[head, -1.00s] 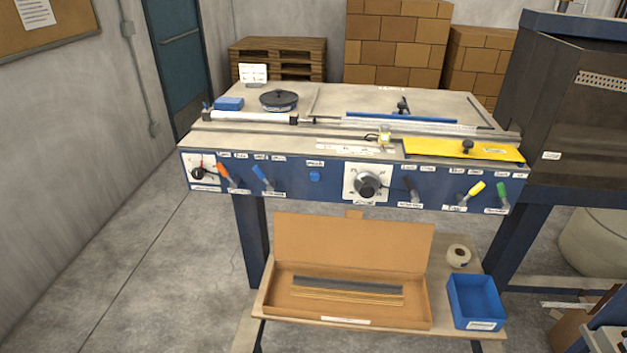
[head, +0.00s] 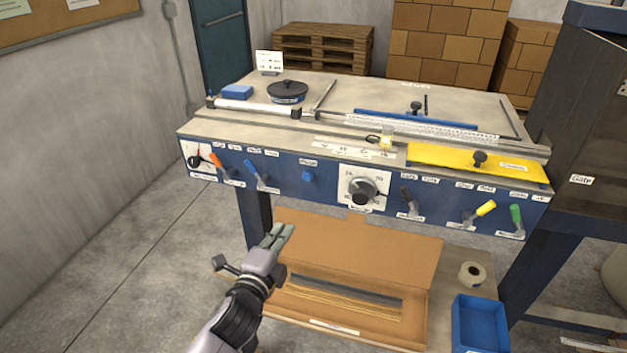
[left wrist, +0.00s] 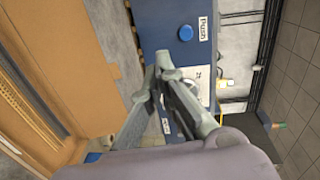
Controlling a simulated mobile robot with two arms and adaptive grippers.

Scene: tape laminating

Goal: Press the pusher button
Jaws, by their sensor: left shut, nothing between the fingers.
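The pusher button (head: 307,177) is a small blue round knob on the blue front panel (head: 285,188) of the machine, under a white label and left of the large dial. In the left wrist view the button (left wrist: 185,33) sits beside a label that reads "Push". My left gripper (head: 283,232) is shut and empty, below and a little left of the button, apart from the panel. In the left wrist view its fingertips (left wrist: 158,62) are together, short of the button. My right gripper is not in view.
Orange (head: 215,160) and blue (head: 250,168) levers stand left of the button, the dial (head: 362,191) right of it. Below is an open cardboard box (head: 400,245) on a low shelf, with a blue bin (head: 480,325) at its right. The space before the panel is free.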

